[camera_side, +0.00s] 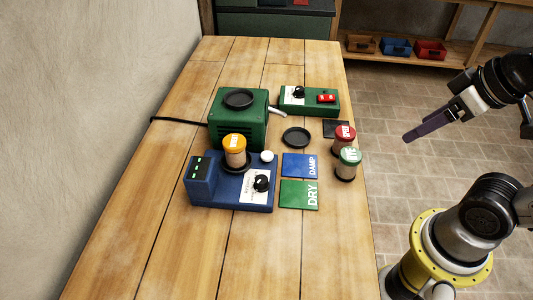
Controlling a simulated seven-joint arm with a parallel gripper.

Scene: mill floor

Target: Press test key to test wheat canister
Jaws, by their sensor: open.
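A canister with an orange lid (234,141) stands upright on a dark round seat on the blue tester (225,203); its lid lettering is too small to read surely, but it may be the wheat canister. The tester has a raised left block with a small display (198,166) showing green marks, a black dial (261,183) on a white label, and a round white button (267,157) at its back right, which may be the test key. My gripper (408,138) is open and empty, in the air right of the table, well apart from the tester.
A green machine (238,125) with a dark round top stands behind the tester. A green box (325,105) has a red switch. Red-lidded (345,133) and green-lidded (350,157) canisters stand near the right edge. Mats DAMP (297,160) and DRY (296,188) lie beside the tester. The table front is clear.

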